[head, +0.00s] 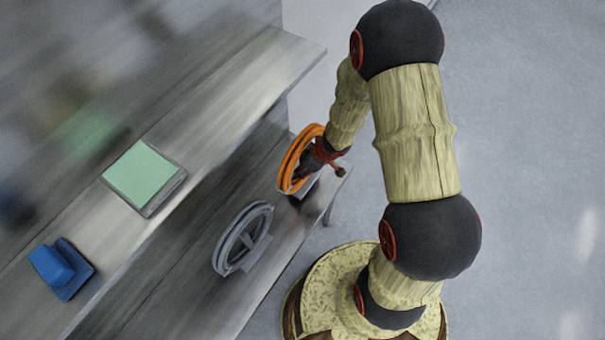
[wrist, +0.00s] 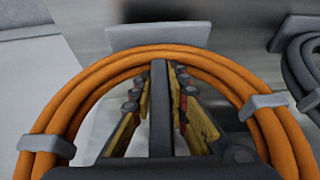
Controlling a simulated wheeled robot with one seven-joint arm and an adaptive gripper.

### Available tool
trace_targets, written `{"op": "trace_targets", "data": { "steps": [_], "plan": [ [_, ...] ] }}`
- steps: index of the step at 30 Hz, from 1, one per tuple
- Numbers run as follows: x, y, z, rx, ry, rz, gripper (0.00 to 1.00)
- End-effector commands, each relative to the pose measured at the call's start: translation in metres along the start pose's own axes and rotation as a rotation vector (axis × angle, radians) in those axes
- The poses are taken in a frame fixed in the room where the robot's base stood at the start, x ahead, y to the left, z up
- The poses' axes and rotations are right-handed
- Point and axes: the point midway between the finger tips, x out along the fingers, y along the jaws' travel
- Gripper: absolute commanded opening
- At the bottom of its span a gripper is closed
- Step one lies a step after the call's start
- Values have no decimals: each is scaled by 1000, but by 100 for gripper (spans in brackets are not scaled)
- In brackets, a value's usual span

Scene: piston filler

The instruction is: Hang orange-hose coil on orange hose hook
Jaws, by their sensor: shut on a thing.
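The orange-hose coil (head: 292,163) is a ring of several orange loops with grey clips, beside the far end of the lower shelf in the head view. In the wrist view the coil (wrist: 150,57) arches across the picture. My gripper (head: 315,160) reaches in from the right. In the wrist view my gripper (wrist: 160,100) is shut on a dark bar in the middle of the coil. A grey plate (wrist: 158,36) shows just beyond the top of the coil, perhaps the orange hose hook. I cannot tell whether the coil touches it.
A grey hose coil (head: 221,254) is on a holder to the left of the orange one; part of it (wrist: 305,62) shows in the wrist view. A green-topped pad (head: 143,173) and a blue block (head: 62,268) are on the metal counter. Open floor lies right.

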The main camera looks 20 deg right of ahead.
Motion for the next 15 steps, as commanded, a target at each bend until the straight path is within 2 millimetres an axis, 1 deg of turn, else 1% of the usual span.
{"op": "trace_targets", "data": {
  "steps": [1, 6, 9, 15],
  "plan": [
    [4, 2, -2, 0, 2, 2, 0],
    [10, 4, -4, 0, 2, 1, 0],
    [20, 7, -6, -1, 2, 2, 0],
    [39, 7, 3, 1, 2, 1, 0]
  ]
}}
